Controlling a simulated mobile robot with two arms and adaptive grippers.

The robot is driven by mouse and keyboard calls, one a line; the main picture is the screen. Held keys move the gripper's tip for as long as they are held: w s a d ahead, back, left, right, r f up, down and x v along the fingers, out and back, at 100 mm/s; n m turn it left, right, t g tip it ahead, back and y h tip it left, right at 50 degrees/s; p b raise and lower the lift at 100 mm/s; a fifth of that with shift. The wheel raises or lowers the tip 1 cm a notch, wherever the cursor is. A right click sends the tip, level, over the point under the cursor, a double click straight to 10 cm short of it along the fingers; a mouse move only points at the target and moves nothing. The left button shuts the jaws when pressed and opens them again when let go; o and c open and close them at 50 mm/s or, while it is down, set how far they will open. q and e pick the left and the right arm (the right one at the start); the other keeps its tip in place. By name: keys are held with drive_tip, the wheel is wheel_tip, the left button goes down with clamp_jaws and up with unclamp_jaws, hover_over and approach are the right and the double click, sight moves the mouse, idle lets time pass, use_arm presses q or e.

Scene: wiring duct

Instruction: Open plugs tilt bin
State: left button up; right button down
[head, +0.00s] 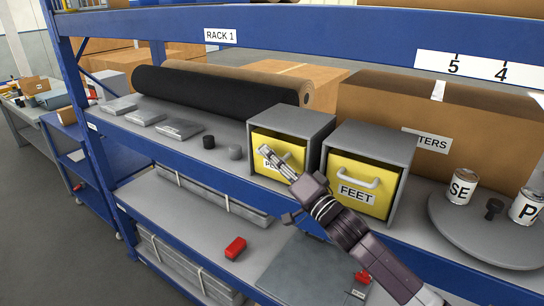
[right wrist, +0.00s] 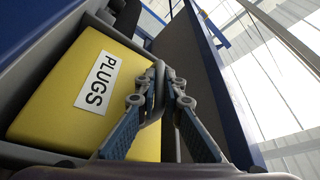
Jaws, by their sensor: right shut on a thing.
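The plugs tilt bin has a yellow front (head: 288,154) in a grey housing (head: 292,121) on the rack's upper shelf. Its front also shows in the right wrist view (right wrist: 75,100), with a white PLUGS label. My right gripper (head: 268,154) is in front of it, covering part of the label in the head view. In the right wrist view its two fingers (right wrist: 158,92) are closed around the grey handle (right wrist: 159,75). A dark gap shows beside the yellow front there; I cannot tell how far the bin is tilted. My left gripper is out of view.
A FEET bin (head: 362,185) stands close on the right. A turntable (head: 475,225) with cans is farther right. A black roll (head: 215,88) and a cardboard box (head: 440,115) lie behind. A small grey cylinder (head: 235,152) and a black one (head: 208,142) stand left.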

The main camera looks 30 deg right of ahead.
drive_tip(key=s+a+f+n+y+b, duration=0.1)
drive_tip(key=a+f+n+y+b, duration=0.3)
drive_tip(key=n, duration=0.4)
drive_tip(key=shift+s+n+t+b, duration=0.3)
drive_tip(key=shift+s+t+b, duration=0.1)
drive_tip(key=shift+b, duration=0.35)
drive_tip(key=shift+f, duration=0.1)
drive_tip(key=c, duration=2.3)
unclamp_jaws()
drive_tip(key=v, duration=1.2)
